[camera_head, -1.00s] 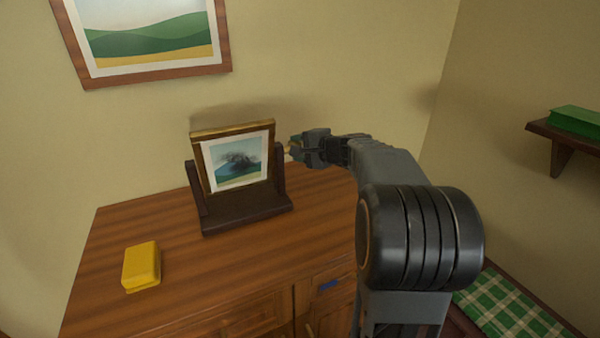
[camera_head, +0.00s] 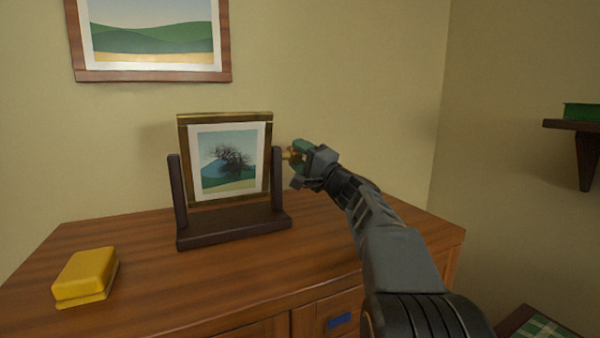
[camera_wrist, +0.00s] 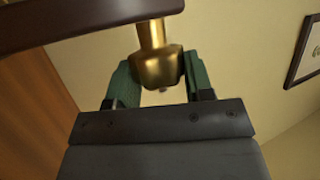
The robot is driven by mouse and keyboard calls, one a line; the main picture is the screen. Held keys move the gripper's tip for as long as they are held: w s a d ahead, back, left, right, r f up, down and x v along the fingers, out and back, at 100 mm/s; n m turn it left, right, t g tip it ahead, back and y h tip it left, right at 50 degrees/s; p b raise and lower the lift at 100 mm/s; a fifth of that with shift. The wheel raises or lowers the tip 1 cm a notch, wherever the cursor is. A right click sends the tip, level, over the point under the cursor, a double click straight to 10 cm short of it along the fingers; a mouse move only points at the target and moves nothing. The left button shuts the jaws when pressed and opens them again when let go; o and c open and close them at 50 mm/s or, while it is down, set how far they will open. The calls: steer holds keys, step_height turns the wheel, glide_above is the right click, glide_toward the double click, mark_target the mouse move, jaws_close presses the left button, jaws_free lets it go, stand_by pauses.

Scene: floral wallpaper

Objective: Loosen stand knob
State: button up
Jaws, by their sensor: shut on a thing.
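A dark wooden stand (camera_head: 230,231) on the dresser holds a gold-edged picture frame (camera_head: 184,160) between two upright posts. The frame has a pale mat and a tree picture. A brass knob (camera_head: 287,155) sticks out from the right post. My gripper (camera_head: 299,156) is at the right side of the stand, shut on this knob. In the wrist view the brass knob (camera_wrist: 160,67) sits between the green finger pads, with its shaft running to the dark post (camera_wrist: 80,17). The pads partly cover the knob's sides.
A yellow box (camera_head: 85,276) lies on the dresser top (camera_head: 140,235) at the left front. A framed landscape (camera_head: 150,76) hangs on the wall behind. A shelf (camera_head: 572,125) with a green book (camera_head: 582,111) is on the right wall. The dresser top before the stand is clear.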

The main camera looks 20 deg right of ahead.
steer(key=shift+n+t+y, duration=1.1)
steer(key=shift+n+y, duration=0.3)
steer(key=shift+y, duration=0.3)
steer(key=o, duration=0.9)
steer(key=shift+w, duration=0.1)
steer(key=s+d+p, duration=0.1)
steer(key=s+d, duration=0.1)
steer(key=s, duration=0.1)
steer(key=s+d+p, duration=0.1)
steer(key=s+d, duration=0.1)
steer(key=s, duration=0.2)
steer(key=s+d, duration=0.2)
steer(key=s, duration=0.2)
steer(key=shift+s+d+f+p, duration=0.15)
steer(key=shift+s+f+p, duration=0.05)
steer(key=shift+f+p, duration=0.2)
